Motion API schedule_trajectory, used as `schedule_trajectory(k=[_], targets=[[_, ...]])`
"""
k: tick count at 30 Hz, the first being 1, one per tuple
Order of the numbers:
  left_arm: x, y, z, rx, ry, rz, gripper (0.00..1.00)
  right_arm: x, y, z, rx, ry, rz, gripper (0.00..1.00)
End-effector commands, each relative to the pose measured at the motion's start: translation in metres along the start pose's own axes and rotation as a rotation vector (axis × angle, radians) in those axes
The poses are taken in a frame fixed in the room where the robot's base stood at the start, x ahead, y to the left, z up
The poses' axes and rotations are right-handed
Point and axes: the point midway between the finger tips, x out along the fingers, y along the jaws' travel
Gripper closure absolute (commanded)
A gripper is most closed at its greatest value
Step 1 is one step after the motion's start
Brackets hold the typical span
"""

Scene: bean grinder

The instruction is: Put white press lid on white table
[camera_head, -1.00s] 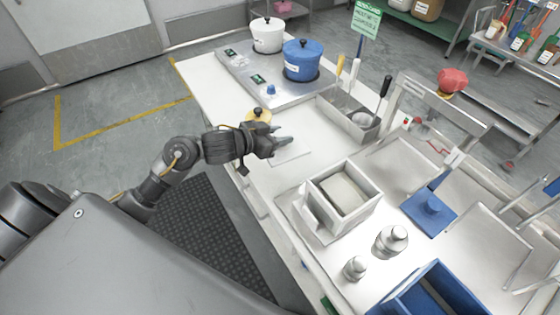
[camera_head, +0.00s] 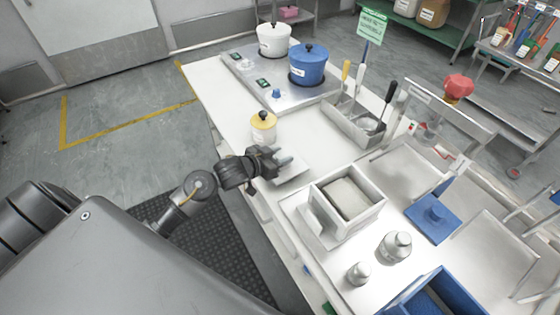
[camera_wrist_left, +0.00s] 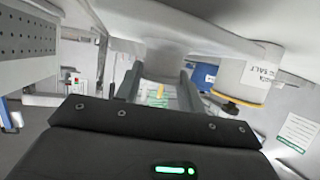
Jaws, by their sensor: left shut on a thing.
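The white press lid (camera_head: 290,175) is a flat white square under the fingers of my left gripper (camera_head: 282,159) in the head view. The gripper is shut on it, beside the white press box. In the left wrist view the white lid (camera_wrist_left: 200,22) spreads across the top, with its stem between the two fingers. The white table (camera_head: 225,98) lies below and around the gripper. I cannot tell whether the lid touches the table. My right gripper is not in view.
A yellow-lidded salt jar (camera_head: 263,128) stands just behind the gripper. The white press box (camera_head: 347,200) stands to its right, near a blue lid (camera_head: 433,215) and two metal weights. A utensil tray (camera_head: 355,125) and a stove with white and blue pots (camera_head: 308,68) are farther back.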

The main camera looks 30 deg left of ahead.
Motion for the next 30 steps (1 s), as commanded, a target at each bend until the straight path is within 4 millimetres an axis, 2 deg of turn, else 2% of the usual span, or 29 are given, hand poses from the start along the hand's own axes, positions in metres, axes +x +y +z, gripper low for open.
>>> schedule_trajectory(k=[1,4,17,18,22,30], targets=[[0.003,0.001,0.009,-0.005,-0.004,0.001,0.88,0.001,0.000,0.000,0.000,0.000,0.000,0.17],[0.008,0.000,0.019,-0.003,-0.002,0.000,0.88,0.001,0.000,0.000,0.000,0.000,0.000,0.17],[0.011,0.000,0.025,0.000,0.000,0.000,0.88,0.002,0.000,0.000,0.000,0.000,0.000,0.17],[0.011,0.000,0.026,0.000,-0.001,0.000,0.59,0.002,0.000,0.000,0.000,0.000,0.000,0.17],[0.011,0.000,0.025,0.000,-0.001,0.001,0.42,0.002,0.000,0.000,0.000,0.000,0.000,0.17],[0.010,0.000,0.025,0.000,-0.001,0.000,0.40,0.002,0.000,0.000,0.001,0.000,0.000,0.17]])
